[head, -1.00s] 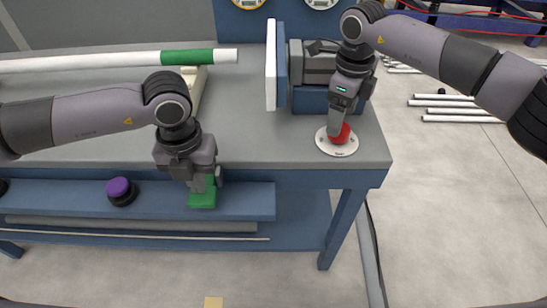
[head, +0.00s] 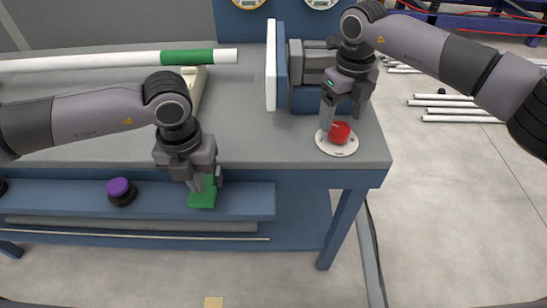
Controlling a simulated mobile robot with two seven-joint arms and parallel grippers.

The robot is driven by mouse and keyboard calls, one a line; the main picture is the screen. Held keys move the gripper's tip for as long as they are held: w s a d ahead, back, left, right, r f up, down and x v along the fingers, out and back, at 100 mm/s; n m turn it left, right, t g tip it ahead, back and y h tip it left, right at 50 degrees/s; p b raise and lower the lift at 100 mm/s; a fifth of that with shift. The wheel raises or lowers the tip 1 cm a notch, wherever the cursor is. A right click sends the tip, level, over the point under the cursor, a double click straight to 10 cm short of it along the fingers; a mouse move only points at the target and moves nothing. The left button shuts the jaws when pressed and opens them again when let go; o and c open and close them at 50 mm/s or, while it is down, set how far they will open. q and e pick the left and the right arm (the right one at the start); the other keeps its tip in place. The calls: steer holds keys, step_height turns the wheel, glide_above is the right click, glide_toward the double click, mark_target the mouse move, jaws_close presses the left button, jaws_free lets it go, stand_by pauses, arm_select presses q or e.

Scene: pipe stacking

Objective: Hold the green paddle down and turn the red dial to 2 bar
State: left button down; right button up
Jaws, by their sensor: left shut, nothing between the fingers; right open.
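The green paddle (head: 202,198) sits on the blue lower ledge at the front of the bench. My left gripper (head: 203,187) is shut and empty, with its fingertips down on the paddle. The red dial (head: 339,133) stands on a round white plate (head: 338,148) at the bench's front right corner. My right gripper (head: 340,117) is open just above and behind the dial, with one finger at the dial's left. Whether its fingers touch the dial I cannot tell. The marks on the plate are too small to read.
A purple knob (head: 120,191) stands on the ledge left of the paddle. A white pipe with a green band (head: 186,57) lies across the bench at the back left. A blue and white clamp block (head: 276,66) stands behind the dial. Two gauges are cut off at the top edge.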

mark_target(340, 127)
steer(key=m, duration=0.6)
steer(key=shift+m, duration=2.6)
steer(key=shift+s+f, duration=0.15)
steer(key=shift+f, duration=1.85)
steer(key=c, duration=0.9)
steer(key=shift+c, duration=0.2)
